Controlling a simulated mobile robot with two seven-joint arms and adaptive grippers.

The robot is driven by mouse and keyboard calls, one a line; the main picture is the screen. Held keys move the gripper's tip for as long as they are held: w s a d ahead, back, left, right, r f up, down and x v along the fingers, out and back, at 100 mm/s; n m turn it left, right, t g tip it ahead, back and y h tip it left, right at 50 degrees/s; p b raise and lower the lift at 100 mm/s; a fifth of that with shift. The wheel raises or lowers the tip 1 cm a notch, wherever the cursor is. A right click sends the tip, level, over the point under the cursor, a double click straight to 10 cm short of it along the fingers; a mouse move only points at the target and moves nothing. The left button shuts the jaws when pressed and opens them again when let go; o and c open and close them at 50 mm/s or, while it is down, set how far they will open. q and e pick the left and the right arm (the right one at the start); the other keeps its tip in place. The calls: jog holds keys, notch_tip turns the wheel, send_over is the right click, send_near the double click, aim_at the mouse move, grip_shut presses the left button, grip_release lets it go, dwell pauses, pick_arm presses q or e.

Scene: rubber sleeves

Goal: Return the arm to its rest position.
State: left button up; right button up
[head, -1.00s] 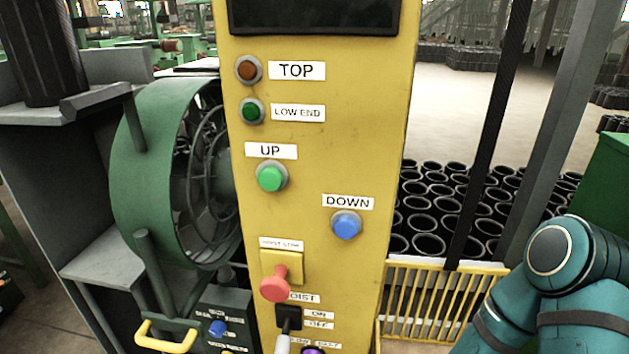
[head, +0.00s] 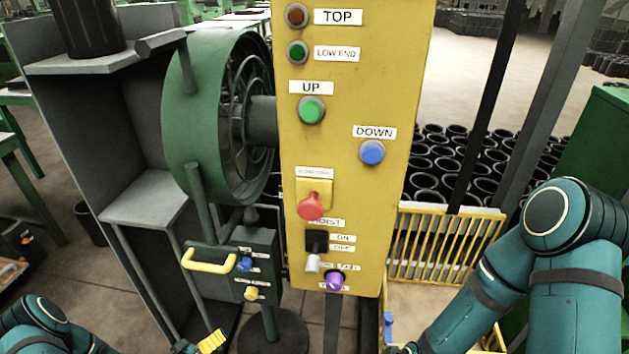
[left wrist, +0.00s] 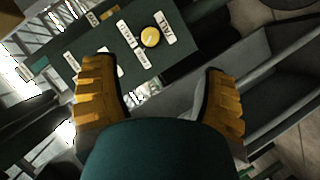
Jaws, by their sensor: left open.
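My left arm comes in at the lower left of the head view, with its gripper (head: 203,344) at the bottom edge, below the small green control box (head: 262,268). Only part of that gripper shows there, with one yellow ridged finger clear. In the left wrist view the left gripper (left wrist: 157,76) has its two orange-yellow fingers wide apart with nothing between them. The control box's yellow button (left wrist: 150,37) shows beyond the fingertips. My right arm (head: 560,230) is bent at the right side; its gripper is out of view.
A yellow hoist panel (head: 350,80) with buttons and switches stands in the middle. A green round fan-like housing (head: 195,115) and grey frame (head: 150,200) stand left of it. A yellow barrier (head: 445,245) and rows of black sleeves (head: 430,180) are behind at right.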

pick_arm(q)
jog(key=d+r+m+g+y, duration=0.15)
jog(key=d+r+g, duration=0.35)
jog(key=d, duration=0.8)
jog(key=s+d+r+m+g, duration=0.3)
jog(key=s+d+r+g, duration=0.2)
jog(key=s+d, duration=0.4)
jog(key=s, duration=0.3)
jog(key=shift+r+g+y, duration=0.35)
jog(key=shift+r+g, duration=0.05)
